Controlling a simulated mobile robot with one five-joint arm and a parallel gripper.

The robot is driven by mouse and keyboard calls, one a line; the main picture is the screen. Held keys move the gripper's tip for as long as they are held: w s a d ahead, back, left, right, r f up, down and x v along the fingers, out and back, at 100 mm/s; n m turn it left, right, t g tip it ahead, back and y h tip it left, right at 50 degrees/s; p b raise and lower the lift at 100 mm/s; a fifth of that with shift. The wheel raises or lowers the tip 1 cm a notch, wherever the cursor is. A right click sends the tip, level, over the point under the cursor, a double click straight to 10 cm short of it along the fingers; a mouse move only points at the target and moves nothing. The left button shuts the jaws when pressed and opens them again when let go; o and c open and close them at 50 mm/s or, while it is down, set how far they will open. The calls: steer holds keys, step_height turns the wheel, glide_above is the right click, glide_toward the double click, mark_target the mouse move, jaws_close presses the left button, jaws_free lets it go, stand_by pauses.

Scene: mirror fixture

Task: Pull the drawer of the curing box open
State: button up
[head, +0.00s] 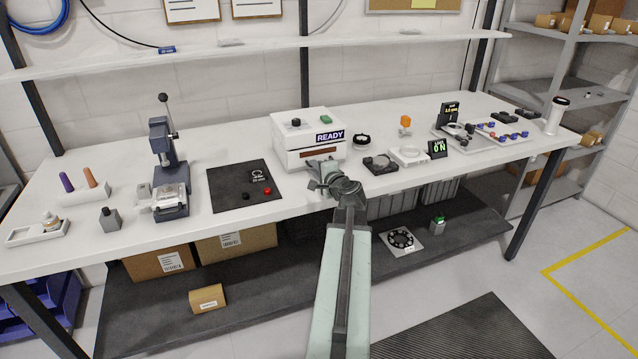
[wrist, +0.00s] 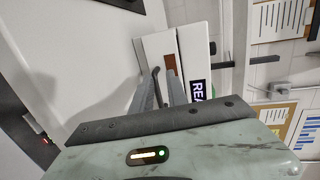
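The curing box (head: 300,125) is a white box on the bench, with a READY label, a dark knob and a green button on top. Its white front (head: 298,161) with a brown strip faces me; the drawer looks closed. My gripper (head: 322,168) is just in front of the lower right of this front and covers part of it. In the wrist view the box (wrist: 160,48) appears turned on its side. My gripper's fingers (wrist: 160,78) are apart, with a gap between them, pointing at the front near the brown strip.
A black mat (head: 228,190) with small parts lies left of the box, beyond it a lever press (head: 165,165). Right of the box are a dark round part (head: 361,141), a dark fixture (head: 380,163) and a white fixture (head: 408,156). A shelf (head: 250,44) runs above the bench.

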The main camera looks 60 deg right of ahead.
steer(key=shift+m+h, duration=0.3)
steer(key=shift+m, duration=0.1)
steer(key=s+d, duration=0.2)
steer(key=s+f, duration=0.1)
steer(key=s, duration=0.1)
steer(key=shift+s+d, duration=0.1)
steer(key=shift+d, duration=0.3)
steer(key=b+x, duration=0.1)
steer(key=x, duration=0.7)
steer(key=shift+f+b, duration=0.15)
steer(key=shift+b, duration=0.2)
steer(key=shift+s+a, duration=0.1)
steer(key=shift+c, duration=0.3)
jaws_close()
